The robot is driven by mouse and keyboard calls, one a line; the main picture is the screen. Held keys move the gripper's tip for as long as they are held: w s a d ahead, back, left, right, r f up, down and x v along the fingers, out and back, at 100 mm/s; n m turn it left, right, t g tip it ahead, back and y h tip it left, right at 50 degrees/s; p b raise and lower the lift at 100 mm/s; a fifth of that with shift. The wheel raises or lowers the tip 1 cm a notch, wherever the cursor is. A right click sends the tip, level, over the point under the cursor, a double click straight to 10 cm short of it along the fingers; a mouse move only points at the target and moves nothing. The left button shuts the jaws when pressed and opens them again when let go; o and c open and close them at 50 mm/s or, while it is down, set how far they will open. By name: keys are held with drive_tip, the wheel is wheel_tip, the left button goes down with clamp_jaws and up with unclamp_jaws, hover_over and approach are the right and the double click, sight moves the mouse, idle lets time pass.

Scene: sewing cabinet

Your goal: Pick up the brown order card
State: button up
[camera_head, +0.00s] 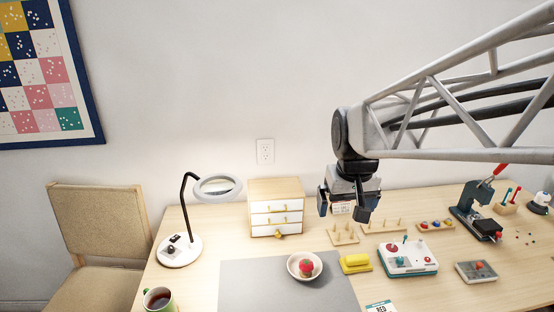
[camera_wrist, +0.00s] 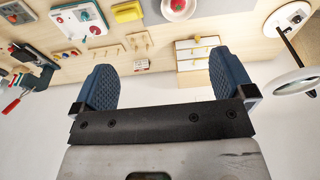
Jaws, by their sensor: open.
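No card that is clearly brown shows in either view. A small pale card with print (camera_head: 341,209) stands at the back of the table, seen between my fingers in the head view; it also shows in the wrist view (camera_wrist: 141,64), too small to read. Another card with a teal part and the word RED (camera_head: 380,307) lies at the front edge, cut off by the picture. My gripper (camera_head: 344,208) is open and empty, in the air above the back of the table. Its two blue fingers (camera_wrist: 164,84) are wide apart in the wrist view.
A white drawer cabinet (camera_head: 276,207) stands left of my gripper, with a magnifier lamp (camera_head: 217,187) beyond it. Wooden peg racks (camera_head: 343,235), a yellow block (camera_head: 355,262), a bowl with a red pincushion (camera_head: 304,266) and a white machine (camera_head: 408,257) stand near. A grey mat (camera_head: 255,289) lies in front.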

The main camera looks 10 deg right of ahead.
drive_tip(key=w+d+f, duration=0.2)
drive_tip(key=w+d, duration=0.1)
drive_tip(key=w, duration=1)
drive_tip(key=g, duration=0.2)
hover_over(341, 205)
drive_tip(key=shift+n, duration=0.3)
drive_tip(key=f, duration=2.6)
drive_tip(key=shift+w+f, duration=0.2)
drive_tip(key=shift+w, duration=0.05)
drive_tip(key=shift+w+d+f, duration=0.2)
drive_tip(key=shift+w+f, duration=0.05)
drive_tip(key=shift+f, duration=0.15)
drive_tip(key=shift+f, duration=1.25)
